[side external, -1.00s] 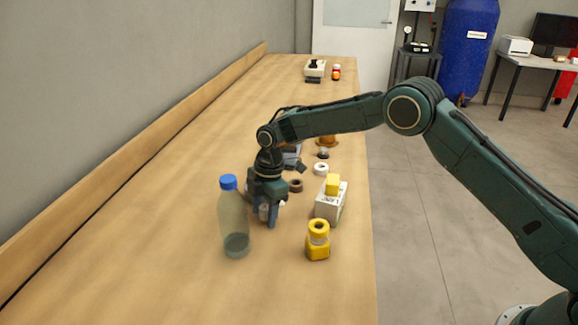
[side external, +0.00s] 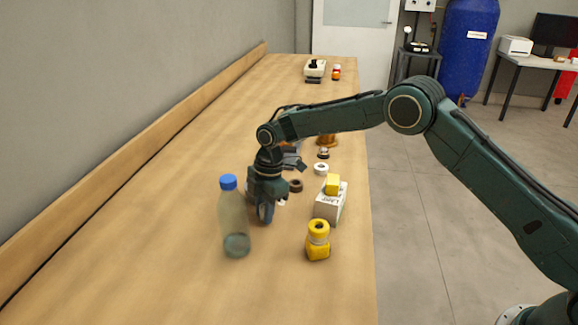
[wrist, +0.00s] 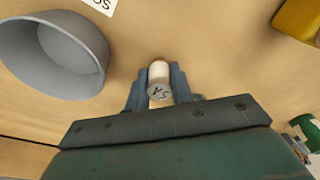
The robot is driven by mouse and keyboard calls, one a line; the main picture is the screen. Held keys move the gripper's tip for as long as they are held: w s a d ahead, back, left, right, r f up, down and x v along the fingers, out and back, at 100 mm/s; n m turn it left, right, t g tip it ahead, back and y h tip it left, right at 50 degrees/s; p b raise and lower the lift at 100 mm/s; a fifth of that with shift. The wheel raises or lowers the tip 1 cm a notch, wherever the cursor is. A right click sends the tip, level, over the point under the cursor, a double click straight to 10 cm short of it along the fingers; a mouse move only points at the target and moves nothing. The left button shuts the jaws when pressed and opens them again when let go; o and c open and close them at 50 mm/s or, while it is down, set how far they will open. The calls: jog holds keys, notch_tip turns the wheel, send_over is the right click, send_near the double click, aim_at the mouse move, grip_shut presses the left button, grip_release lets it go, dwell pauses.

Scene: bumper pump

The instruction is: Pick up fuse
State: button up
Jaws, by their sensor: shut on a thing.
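The fuse (wrist: 159,76) is a small pale cylinder with a grey end cap marked "5A", seen in the wrist view. My gripper (wrist: 160,85) has its two blue-grey fingers closed on either side of the fuse. In the side view my gripper (side external: 265,214) points down close to the tabletop, just right of the bottle. The fuse is hidden by the fingers there. I cannot tell whether it still touches the table.
A bottle with a blue cap (side external: 235,218) stands just left of my gripper. To the right are a white box with a yellow block (side external: 329,203) and a yellow container (side external: 318,242). The wrist view shows a grey cup (wrist: 55,55). The table (side external: 160,215) is free at left.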

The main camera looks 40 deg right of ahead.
notch_tip(320, 180, up, 10)
jog(key=shift+f, duration=0.15)
dwell(0.4)
dwell(0.4)
